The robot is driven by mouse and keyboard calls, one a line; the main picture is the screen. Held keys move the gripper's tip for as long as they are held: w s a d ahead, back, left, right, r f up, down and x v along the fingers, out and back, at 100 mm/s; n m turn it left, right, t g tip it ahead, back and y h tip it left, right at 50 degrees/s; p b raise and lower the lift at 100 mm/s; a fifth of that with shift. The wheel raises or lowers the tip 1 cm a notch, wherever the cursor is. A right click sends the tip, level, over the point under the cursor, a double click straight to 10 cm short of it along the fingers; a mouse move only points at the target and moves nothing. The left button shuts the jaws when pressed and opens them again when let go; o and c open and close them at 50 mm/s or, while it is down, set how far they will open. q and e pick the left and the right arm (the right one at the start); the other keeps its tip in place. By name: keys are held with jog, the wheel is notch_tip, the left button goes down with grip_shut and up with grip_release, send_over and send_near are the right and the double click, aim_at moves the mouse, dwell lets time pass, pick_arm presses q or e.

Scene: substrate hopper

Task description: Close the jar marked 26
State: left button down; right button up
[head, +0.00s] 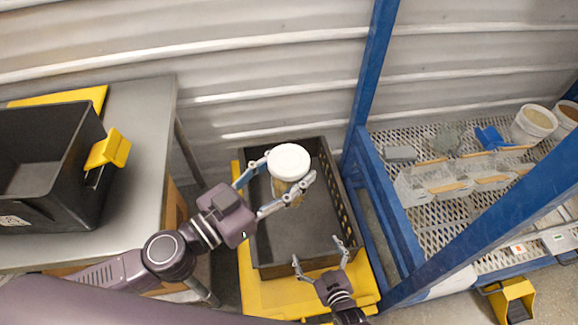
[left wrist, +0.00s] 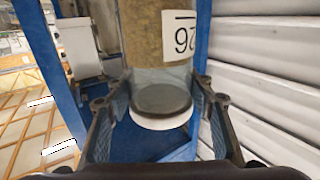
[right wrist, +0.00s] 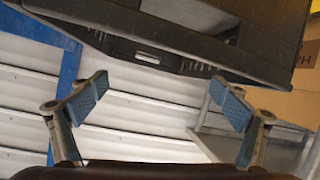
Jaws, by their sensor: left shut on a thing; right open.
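The jar marked 26 (left wrist: 157,30) is clear, with brown fill and a white label that reads upside down in the left wrist view. A white lid (head: 289,161) is at its top; it also shows in the left wrist view (left wrist: 160,123). I cannot tell whether the lid is fully seated. My left gripper (head: 287,174) is shut with its fingers on either side of the jar's lid end, over the black crate (head: 322,156). My right gripper (head: 318,251) is open and empty at the crate's near edge; it also shows in the right wrist view (right wrist: 159,84).
The black crate stands on a yellow base (head: 250,290). A metal table (head: 140,130) with another black bin (head: 75,190) is at left. A blue-framed mesh rack (head: 440,226) with pots and trays is at right. The corrugated wall (head: 270,60) closes the back.

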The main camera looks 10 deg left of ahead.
pick_arm(q)
jog(key=shift+r, duration=0.1)
pick_arm(e)
jog(key=s+d+f+m+g+h, duration=0.1)
jog(key=s+d+f, duration=0.1)
jog(key=s+f, duration=0.2)
jog(key=s+d+f+m+g+h, duration=0.1)
jog(key=s+d+f+m+g, duration=0.1)
jog(key=s+f, duration=0.3)
jog(key=s+d+f+m+g, duration=0.1)
jog(key=s+d+f+g, duration=0.1)
jog(key=s, duration=0.8)
jog(key=shift+d+f+h, duration=0.2)
jog(key=shift+d+f, duration=0.2)
jog(key=shift+f, duration=0.25)
jog(key=shift+d+f+h, duration=0.2)
jog(key=shift+d+f, duration=0.15)
jog(key=shift+f, duration=0.25)
jog(key=s+d+f+g+h, duration=0.1)
jog(key=s+d+f+g, duration=0.2)
jog(key=s+d, duration=0.3)
jog(key=s+d+f+m+g+h, duration=0.1)
jog(key=s+d+f+g, duration=0.2)
jog(key=s+d, duration=0.3)
jog(key=s, duration=0.5)
jog(key=shift+d+f+h, duration=0.35)
jog(key=shift+h, duration=0.05)
